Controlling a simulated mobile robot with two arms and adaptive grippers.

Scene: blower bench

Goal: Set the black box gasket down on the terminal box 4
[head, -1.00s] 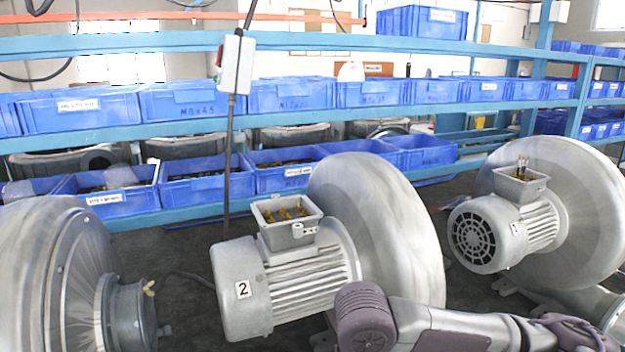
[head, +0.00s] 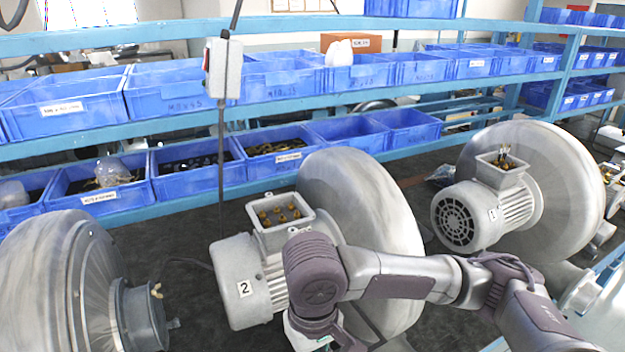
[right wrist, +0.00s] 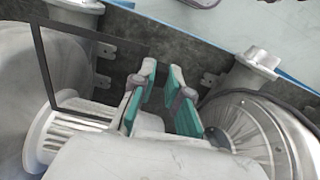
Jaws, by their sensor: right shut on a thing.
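My right gripper (right wrist: 162,78) shows in the right wrist view with its teal pads shut on one side of the black box gasket. The gasket (right wrist: 42,66) is a thin black rectangular frame that sticks out to the left of the fingers, held in the air. In the head view my right arm reaches in front of blower 2, and its fingers and the gasket are out of sight there. No terminal box marked 4 can be made out in either view. My left gripper is not in view.
Blower 2 has an open terminal box (head: 281,222) with brass terminals, and blower 1's box (head: 503,170) stands to the right. Another blower (head: 62,285) is at the left. Blue bins (head: 195,170) fill the rack behind. A control pendant (head: 222,68) hangs in front of it.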

